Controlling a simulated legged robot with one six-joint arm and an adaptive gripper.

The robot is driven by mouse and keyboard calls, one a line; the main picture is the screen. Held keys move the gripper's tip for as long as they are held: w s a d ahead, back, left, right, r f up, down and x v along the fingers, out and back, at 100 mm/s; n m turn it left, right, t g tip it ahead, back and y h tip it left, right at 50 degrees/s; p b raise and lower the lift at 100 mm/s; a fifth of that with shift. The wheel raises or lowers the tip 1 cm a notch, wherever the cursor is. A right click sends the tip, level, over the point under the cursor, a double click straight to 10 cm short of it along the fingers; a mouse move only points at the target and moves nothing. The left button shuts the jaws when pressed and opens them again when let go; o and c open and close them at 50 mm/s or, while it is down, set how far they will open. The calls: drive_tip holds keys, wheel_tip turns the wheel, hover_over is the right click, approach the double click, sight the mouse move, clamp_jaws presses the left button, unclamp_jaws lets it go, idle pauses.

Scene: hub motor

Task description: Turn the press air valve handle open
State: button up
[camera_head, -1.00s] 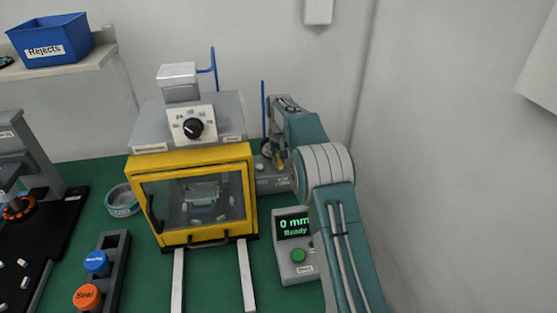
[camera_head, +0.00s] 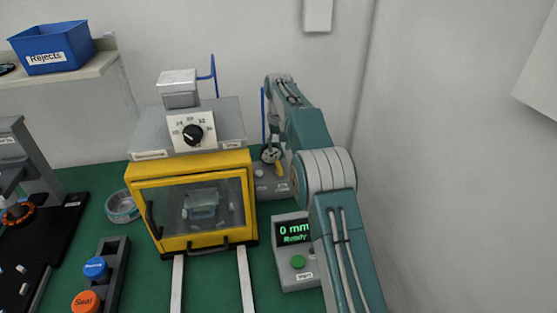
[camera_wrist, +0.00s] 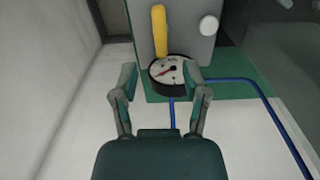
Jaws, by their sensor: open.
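The yellow valve handle (camera_wrist: 160,31) stands on a grey air unit (camera_wrist: 187,45) in the wrist view, its length running up the picture. A round gauge (camera_wrist: 171,72) with a red needle sits just below it. My gripper (camera_wrist: 160,75) is open, its two fingers either side of the gauge in the picture; the handle lies beyond the fingertips and looks untouched. In the head view the handle (camera_head: 279,168) shows small on the air unit (camera_head: 267,186), right of the yellow press (camera_head: 190,160). My arm partly covers the unit there, and the fingers are hard to make out.
A blue hose (camera_wrist: 260,88) runs from the unit, and a white knob (camera_wrist: 209,25) sits right of the handle. A display box (camera_head: 296,262) reading 0 mm Ready stands in front of the unit. A wall is close on the right.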

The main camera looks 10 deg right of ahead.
drive_tip(key=shift+r, duration=1.9)
drive_tip(key=s+r+t, duration=0.2)
drive_tip(key=s+r, duration=0.6)
drive_tip(key=s, duration=0.2)
drive_tip(key=s+r+t, duration=0.1)
drive_tip(key=s+r, duration=0.7)
drive_tip(key=s, duration=0.2)
drive_tip(key=s+f+t, duration=0.1)
drive_tip(key=s+f, duration=0.3)
drive_tip(key=s, duration=0.8)
drive_tip(key=s+f+t, duration=0.1)
drive_tip(key=s+f, duration=0.4)
drive_tip(key=s, duration=0.8)
drive_tip(key=shift+f+t, duration=0.25)
drive_tip(key=shift+t, duration=0.05)
drive_tip(key=shift+a, duration=0.1)
